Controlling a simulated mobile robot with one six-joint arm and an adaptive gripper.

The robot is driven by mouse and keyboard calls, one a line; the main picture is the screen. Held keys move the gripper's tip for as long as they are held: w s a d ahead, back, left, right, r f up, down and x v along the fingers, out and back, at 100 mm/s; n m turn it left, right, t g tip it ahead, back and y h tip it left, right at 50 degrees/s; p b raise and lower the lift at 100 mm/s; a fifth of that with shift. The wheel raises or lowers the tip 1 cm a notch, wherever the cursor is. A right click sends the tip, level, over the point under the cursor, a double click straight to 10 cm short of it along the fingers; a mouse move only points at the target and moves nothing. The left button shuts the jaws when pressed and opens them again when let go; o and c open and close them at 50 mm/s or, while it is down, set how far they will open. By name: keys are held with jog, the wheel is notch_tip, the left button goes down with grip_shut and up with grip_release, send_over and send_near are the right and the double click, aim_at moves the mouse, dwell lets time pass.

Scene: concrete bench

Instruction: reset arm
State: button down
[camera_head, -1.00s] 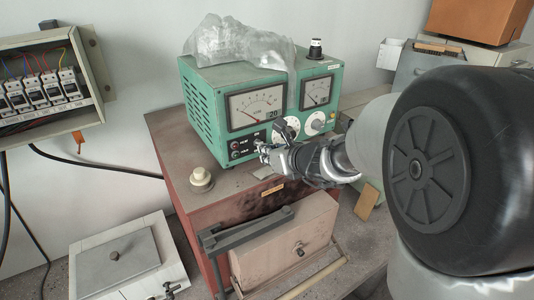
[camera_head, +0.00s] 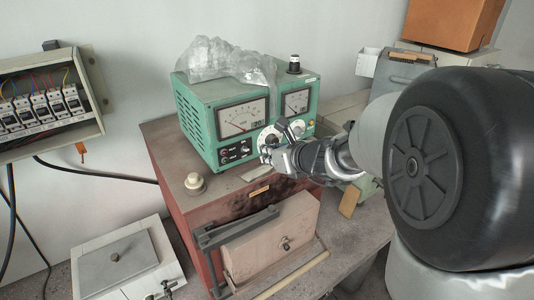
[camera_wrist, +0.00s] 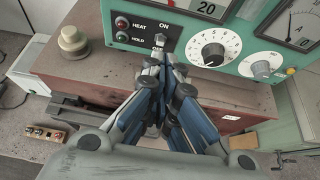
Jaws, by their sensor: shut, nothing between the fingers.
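My gripper (camera_head: 268,152) is shut and empty in front of the green instrument box (camera_head: 200,118), near its lower front panel. In the wrist view, my gripper (camera_wrist: 162,68) has its fingertips close together just below a small toggle switch (camera_wrist: 159,40) beside the ON label. I cannot tell whether they touch it. A white dial (camera_wrist: 213,48) is to the right.
The instrument stands on a red-brown furnace box (camera_head: 160,140) with a cream knob (camera_head: 195,184) on top. Crumpled clear plastic (camera_head: 215,58) drapes over the instrument. A grey-lidded box (camera_head: 118,262) is at lower left, and an open breaker panel (camera_head: 52,140) hangs on the wall.

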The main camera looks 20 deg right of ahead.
jog(key=s+a+f+n+g+y+b, duration=0.1)
jog(key=s+a+f+n+b, duration=0.25)
jog(key=s+n, duration=0.25)
jog(key=s+a+f+n+g+y+b, duration=0.1)
jog(key=s+a+f+n+g+b, duration=0.1)
jog(key=s+a+n+b, duration=0.25)
jog(key=s+a+f+n+g+b, duration=0.1)
jog(key=s+a+f+n+b, duration=0.25)
jog(key=s+n, duration=0.25)
jog(key=s+d+f+n+g+h+b, duration=0.1)
jog(key=s+d+f+n+h+b, duration=0.1)
jog(key=s+d+f+n+b, duration=0.1)
jog(key=s+d+f+n+g+h+b, duration=0.1)
jog(key=s+d+f+n+h+b, duration=0.1)
jog(key=s+f+n+b, duration=0.3)
jog(key=s+d+f+n+g+h+b, duration=0.1)
jog(key=s+d+f+n+h+b, duration=0.1)
jog(key=s+d+f+n+b, duration=0.2)
jog(key=s+f+n, duration=0.3)
jog(key=s, duration=0.3)
jog(key=shift+f+n, duration=0.35)
jog(key=c, duration=2.3)
grip_release()
jog(key=shift+w, duration=0.1)
